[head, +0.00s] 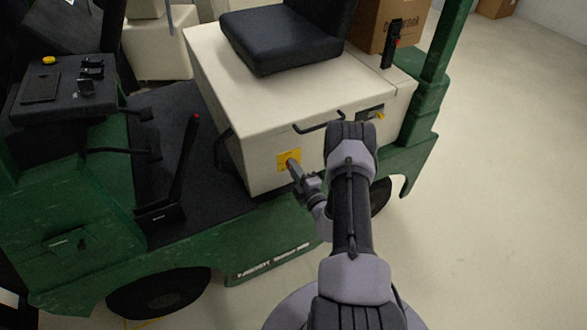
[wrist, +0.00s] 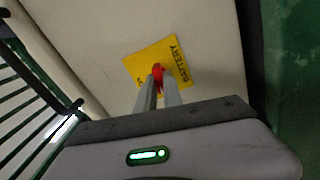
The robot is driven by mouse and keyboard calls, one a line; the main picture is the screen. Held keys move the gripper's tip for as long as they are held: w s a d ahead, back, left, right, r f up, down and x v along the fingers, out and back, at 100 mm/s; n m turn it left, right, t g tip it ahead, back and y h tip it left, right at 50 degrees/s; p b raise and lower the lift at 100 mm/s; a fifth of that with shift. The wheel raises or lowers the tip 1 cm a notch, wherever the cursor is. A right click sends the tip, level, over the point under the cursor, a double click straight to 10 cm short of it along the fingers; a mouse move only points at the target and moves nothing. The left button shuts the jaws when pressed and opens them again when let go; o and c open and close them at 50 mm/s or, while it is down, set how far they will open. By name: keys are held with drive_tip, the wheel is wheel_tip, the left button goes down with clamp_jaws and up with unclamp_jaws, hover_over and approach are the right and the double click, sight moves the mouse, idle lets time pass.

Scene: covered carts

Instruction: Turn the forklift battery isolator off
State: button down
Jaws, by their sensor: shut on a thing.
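The battery isolator is a red knob (wrist: 158,72) on a yellow plate (wrist: 177,50) marked BATTERY, on the cream side panel of the forklift. In the head view the yellow plate (head: 295,155) sits low on the front of the seat box, with the knob mostly hidden by my gripper. My gripper (head: 291,164) reaches it from the front right. In the wrist view my gripper's two fingers (wrist: 158,84) are shut on the red knob, one on each side. The knob's exact turn angle is hard to tell.
The cream seat box (head: 240,65) carries a black seat (head: 285,40). A black handle bar (head: 318,127) sticks out above the plate. A lever with a red tip (head: 184,165) stands to the left. Open floor (head: 490,200) lies to the right.

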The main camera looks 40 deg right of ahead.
drive_tip(key=shift+f+n, duration=0.1)
drive_tip(key=shift+n, duration=1)
drive_tip(key=c, duration=1.5)
unclamp_jaws()
drive_tip(key=p+v, duration=0.4)
drive_tip(key=v, duration=1.3)
drive_tip(key=shift+s+a, duration=0.15)
drive_tip(key=shift+s, duration=0.05)
